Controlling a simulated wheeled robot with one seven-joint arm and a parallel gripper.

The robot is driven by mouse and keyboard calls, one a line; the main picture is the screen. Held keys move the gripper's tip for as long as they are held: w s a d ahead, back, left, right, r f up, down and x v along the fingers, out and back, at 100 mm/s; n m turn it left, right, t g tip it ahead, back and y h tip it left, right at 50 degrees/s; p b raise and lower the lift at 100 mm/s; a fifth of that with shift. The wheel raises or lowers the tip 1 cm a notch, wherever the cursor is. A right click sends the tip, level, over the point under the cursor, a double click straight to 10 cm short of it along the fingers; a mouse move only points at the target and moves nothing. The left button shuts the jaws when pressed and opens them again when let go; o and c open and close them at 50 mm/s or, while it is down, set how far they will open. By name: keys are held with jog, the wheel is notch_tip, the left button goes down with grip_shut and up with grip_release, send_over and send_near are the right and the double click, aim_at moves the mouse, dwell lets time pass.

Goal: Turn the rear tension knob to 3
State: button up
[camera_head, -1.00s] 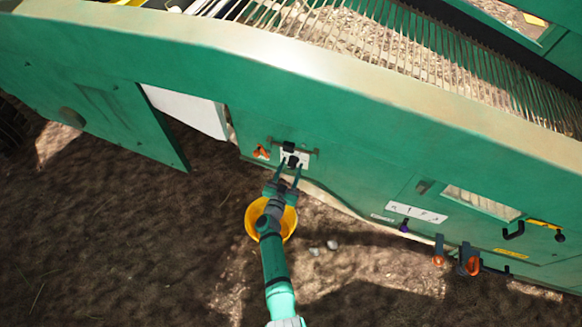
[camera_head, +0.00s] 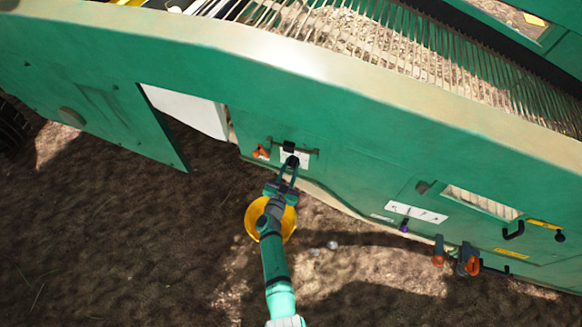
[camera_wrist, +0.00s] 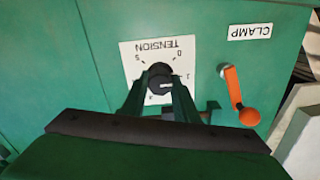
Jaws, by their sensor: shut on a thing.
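The black tension knob (camera_wrist: 159,70) is on a white dial plate (camera_wrist: 185,48) on the green machine side, and the plate reads upside down in the wrist view. The knob carries a pale mark pointing roughly right, near the 1; its exact setting is hard to read. My gripper (camera_wrist: 160,82) is shut on the knob, one finger on each side, partly covering the dial's lower numbers. In the head view the knob (camera_head: 291,160) sits at the tips of my gripper (camera_head: 289,165).
An orange clamp lever (camera_wrist: 235,92) is right of the dial, under a CLAMP label (camera_wrist: 249,32). It also shows in the head view (camera_head: 261,152). A yellow bucket (camera_head: 254,213) stands on the soil below my arm. More handles (camera_head: 468,261) are at the right.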

jog(key=m, duration=1.1)
jog(key=shift+f+m, duration=0.1)
jog(key=shift+m, duration=0.2)
jog(key=m, duration=1.1)
jog(key=shift+s+d+f+m, duration=0.1)
jog(key=shift+m, duration=0.2)
jog(key=o, duration=1.1)
jog(key=shift+c, duration=0.2)
